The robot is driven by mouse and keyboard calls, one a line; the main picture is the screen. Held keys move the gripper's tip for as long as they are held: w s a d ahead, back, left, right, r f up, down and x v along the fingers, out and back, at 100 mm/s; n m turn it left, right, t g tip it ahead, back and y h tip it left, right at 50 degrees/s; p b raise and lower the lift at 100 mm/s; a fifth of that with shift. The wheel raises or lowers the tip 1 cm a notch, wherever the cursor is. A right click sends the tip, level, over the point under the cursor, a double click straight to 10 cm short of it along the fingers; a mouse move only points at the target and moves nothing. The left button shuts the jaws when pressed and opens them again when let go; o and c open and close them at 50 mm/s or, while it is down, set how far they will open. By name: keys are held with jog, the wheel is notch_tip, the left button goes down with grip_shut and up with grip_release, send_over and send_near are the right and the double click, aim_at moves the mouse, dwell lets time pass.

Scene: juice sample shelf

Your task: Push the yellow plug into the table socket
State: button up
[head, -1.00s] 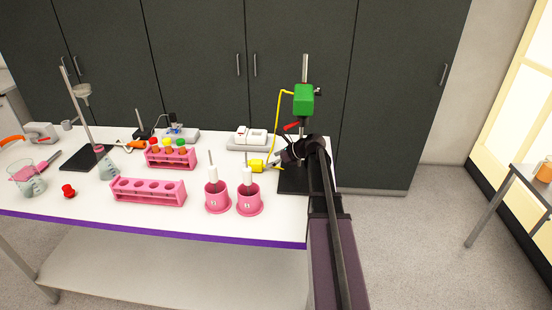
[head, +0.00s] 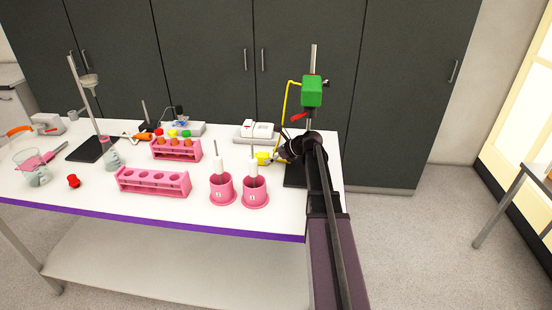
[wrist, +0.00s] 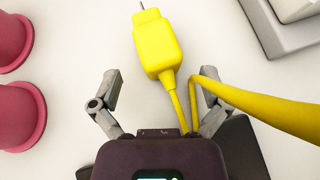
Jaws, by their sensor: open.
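The yellow plug (head: 263,157) lies on the white table just left of my gripper in the head view. In the wrist view the plug (wrist: 157,45) is ahead of my fingers, its metal pin pointing away from me. Its yellow cable (wrist: 265,112) bends back between my fingers and leads off right. My gripper (wrist: 159,80) is open, one finger on each side of the cable, with clear gaps. In the head view my gripper (head: 281,153) is partly hidden by my own arm. I cannot make out the table socket for certain.
A white device on a grey base (head: 256,132) stands behind the plug. Two pink pots (head: 222,188) are in front and left. A stand with a green block (head: 312,91) carries the cable at the right. Pink racks (head: 153,182) fill the middle; bare table lies around the plug.

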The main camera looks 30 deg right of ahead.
aim_at(264, 154)
jog(key=shift+b+x, duration=0.9)
jog(key=shift+x, duration=1.05)
grip_shut()
jog(key=shift+r+p, duration=2.55)
jog(key=shift+s+f, duration=0.1)
jog(key=shift+s, duration=0.05)
